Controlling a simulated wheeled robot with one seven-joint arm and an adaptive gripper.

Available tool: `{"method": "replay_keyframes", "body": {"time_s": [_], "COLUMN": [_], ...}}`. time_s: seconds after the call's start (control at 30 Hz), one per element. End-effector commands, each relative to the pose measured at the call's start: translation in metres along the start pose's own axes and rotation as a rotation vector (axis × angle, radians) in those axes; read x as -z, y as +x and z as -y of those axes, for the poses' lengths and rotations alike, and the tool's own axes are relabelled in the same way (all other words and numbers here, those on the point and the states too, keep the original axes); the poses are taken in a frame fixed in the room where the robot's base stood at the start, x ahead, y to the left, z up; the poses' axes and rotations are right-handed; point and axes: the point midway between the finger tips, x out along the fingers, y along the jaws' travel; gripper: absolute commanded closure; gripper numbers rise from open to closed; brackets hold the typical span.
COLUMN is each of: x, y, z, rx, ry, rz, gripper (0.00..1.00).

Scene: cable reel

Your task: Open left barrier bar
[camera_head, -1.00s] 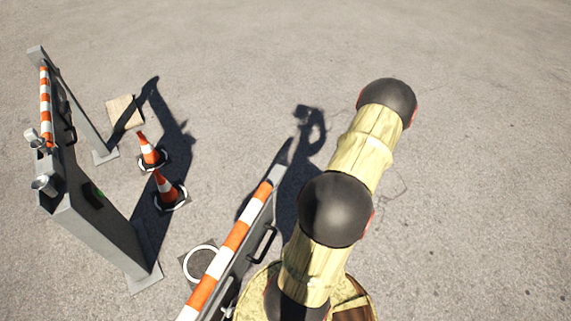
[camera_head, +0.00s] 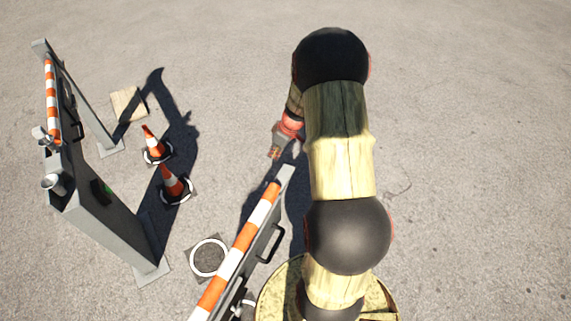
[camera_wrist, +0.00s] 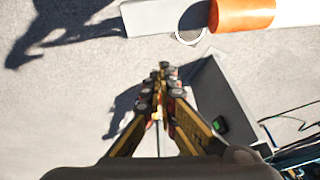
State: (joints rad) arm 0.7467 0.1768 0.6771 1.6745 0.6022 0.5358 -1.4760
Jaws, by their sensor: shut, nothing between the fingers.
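Two orange-and-white striped barrier bars show in the head view. One bar (camera_head: 52,100) is at the far left, by a grey post, with a dark handle (camera_head: 77,131). The other bar (camera_head: 238,245) slants up from the bottom centre, with a black handle (camera_head: 272,243) on its right side. My gripper (camera_head: 275,154) is just beyond the upper end of this nearer bar, apart from it in the picture. In the wrist view my fingers (camera_wrist: 165,72) are together and empty. A piece of striped bar (camera_wrist: 243,14) shows at the top right there.
Grey barrier frame (camera_head: 105,215) stands at left. Two traffic cones (camera_head: 155,147) (camera_head: 172,185), a flat tan board (camera_head: 128,103) and a ringed ground plate (camera_head: 208,257) lie between the bars. Open pavement (camera_head: 480,130) is clear at right.

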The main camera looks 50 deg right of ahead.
Motion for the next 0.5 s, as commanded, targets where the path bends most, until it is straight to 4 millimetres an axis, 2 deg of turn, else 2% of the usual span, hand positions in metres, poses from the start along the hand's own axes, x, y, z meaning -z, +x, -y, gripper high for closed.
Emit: {"method": "replay_keyframes", "body": {"time_s": [0.03, 0.1, 0.23, 0.5], "x": [0.01, 0.016, 0.017, 0.016], "y": [-0.001, -0.001, 0.008, 0.056], "z": [0.004, 0.006, 0.007, 0.006], "rx": [-0.007, -0.011, -0.01, -0.009], "ry": [-0.047, -0.083, -0.094, -0.09], "rz": [-0.003, -0.005, -0.004, -0.003], "gripper": [1.0, 1.0, 1.0, 1.0]}}
